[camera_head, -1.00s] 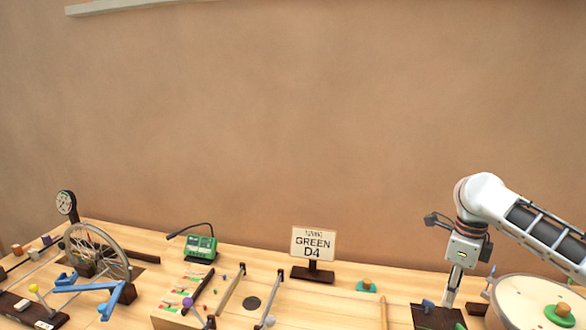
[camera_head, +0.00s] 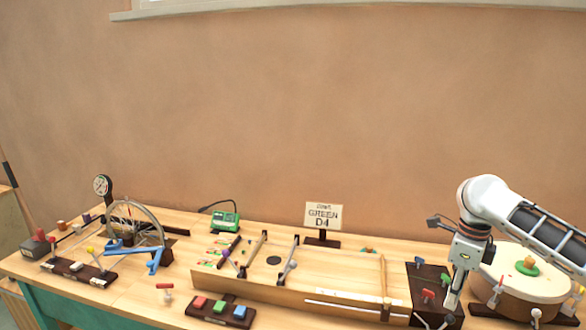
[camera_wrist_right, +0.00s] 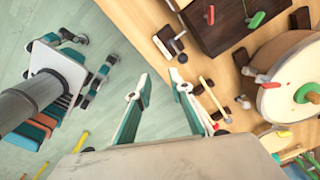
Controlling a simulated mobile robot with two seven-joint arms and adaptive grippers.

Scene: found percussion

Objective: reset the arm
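My right arm comes in from the right in the head view. Its gripper (camera_head: 452,294) hangs down over the right part of the bench, beside a dark block with small coloured levers (camera_head: 428,285) and left of a round drum (camera_head: 525,285). In the right wrist view the two fingers of the right gripper (camera_wrist_right: 160,95) are spread apart with nothing between them. No left gripper can be made out in the head view.
The wooden bench (camera_head: 140,305) carries a spoked wheel (camera_head: 150,225), a blue lever frame (camera_head: 135,250), a green device (camera_head: 226,222), a "GREEN D4" sign (camera_head: 323,217), a long wooden tray (camera_head: 345,272) and a block with coloured buttons (camera_head: 220,311). Open floor (camera_wrist_right: 60,20) shows in the wrist view.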

